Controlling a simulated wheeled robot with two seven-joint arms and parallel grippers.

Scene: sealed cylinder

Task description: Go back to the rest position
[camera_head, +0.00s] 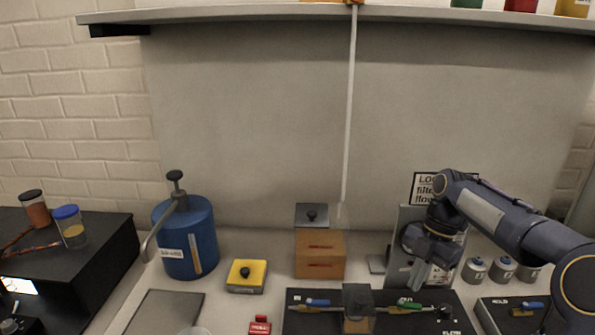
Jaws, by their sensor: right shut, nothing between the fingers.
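My right gripper (427,275) hangs at the end of my right arm, which comes in from the right edge. It points down and is shut and empty, in front of a grey upright panel with a sign (427,187). It is above the back right of the bench, beyond a black board (300,325). My left gripper and left arm are not in this view.
A blue cylinder (205,235) with a pump handle stands at left. A wooden box (320,254), a yellow block (246,276) and several small grey canisters (474,270) stand on the bench. A shelf (230,14) runs above; a pale vertical rod (351,110) hangs from it.

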